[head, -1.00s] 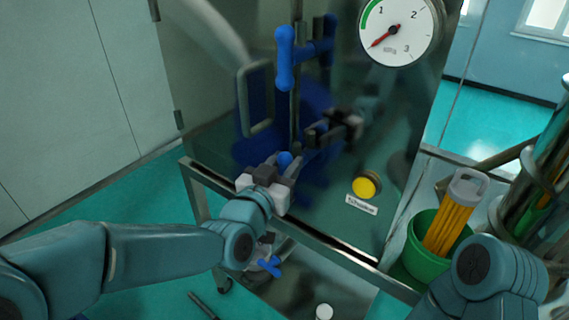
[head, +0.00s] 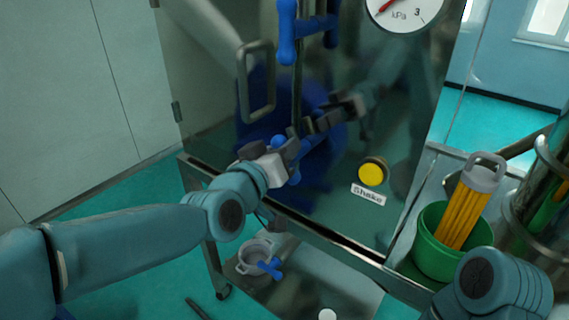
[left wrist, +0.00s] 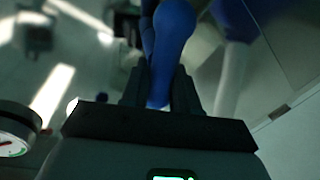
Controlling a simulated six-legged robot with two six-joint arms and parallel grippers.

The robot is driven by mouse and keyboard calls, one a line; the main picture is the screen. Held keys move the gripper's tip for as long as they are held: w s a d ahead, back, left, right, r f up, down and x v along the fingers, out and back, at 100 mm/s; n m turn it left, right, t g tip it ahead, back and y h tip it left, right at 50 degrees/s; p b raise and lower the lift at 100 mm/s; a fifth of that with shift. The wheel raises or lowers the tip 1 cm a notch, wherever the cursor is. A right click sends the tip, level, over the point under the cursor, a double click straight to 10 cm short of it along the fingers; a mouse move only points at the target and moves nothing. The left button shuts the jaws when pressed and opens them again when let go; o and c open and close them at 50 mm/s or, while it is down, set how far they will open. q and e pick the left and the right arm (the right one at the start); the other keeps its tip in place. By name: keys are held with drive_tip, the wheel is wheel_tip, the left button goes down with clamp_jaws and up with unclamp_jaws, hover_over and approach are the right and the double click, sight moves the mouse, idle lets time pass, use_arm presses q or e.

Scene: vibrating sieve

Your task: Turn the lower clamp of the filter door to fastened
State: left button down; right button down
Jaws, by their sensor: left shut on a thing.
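The lower clamp's blue handle (head: 279,143) sits low on the shiny metal door front, partly hidden by my left gripper (head: 290,152). A blue end (head: 295,177) shows just below the gripper. In the left wrist view my left gripper (left wrist: 165,90) is shut on the blue handle (left wrist: 174,35), which stands between its two dark fingers. The upper clamp (head: 287,32), also blue, is above on the same front, its handle upright. My right gripper is out of view; only part of that arm shows at bottom right.
A grey loop handle (head: 257,82) is just left of the clamps. A yellow button (head: 373,172) labelled Shake and a pressure gauge (head: 403,8) are to the right. A green bucket (head: 440,262) holding a yellow filter stands at right. A mirrored arm shows in the metal.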

use_arm(q)
drive_tip(key=n+b, duration=0.2)
drive_tip(key=b, duration=0.1)
drive_tip(key=f+n+b, duration=0.1)
drive_tip(key=n+b, duration=0.1)
drive_tip(key=shift+w+a+g+h, duration=0.2)
drive_tip(key=shift+a+g+h, duration=0.1)
drive_tip(key=shift+g, duration=0.1)
drive_tip(key=shift+w+a+n+g+b, duration=0.1)
drive_tip(key=shift+n+g+b, duration=0.2)
drive_tip(key=shift+n+b, duration=0.85)
drive_tip(key=shift+a+f+n+g+h+b, duration=0.1)
drive_tip(key=shift+f+n+g+h+b, duration=0.2)
drive_tip(key=shift+n+b, duration=0.6)
drive_tip(key=shift+f+n+g+h+b, duration=0.2)
drive_tip(key=shift+n+h+b, duration=0.15)
drive_tip(key=shift+n, duration=1)
drive_tip(key=c, duration=1)
unclamp_jaws()
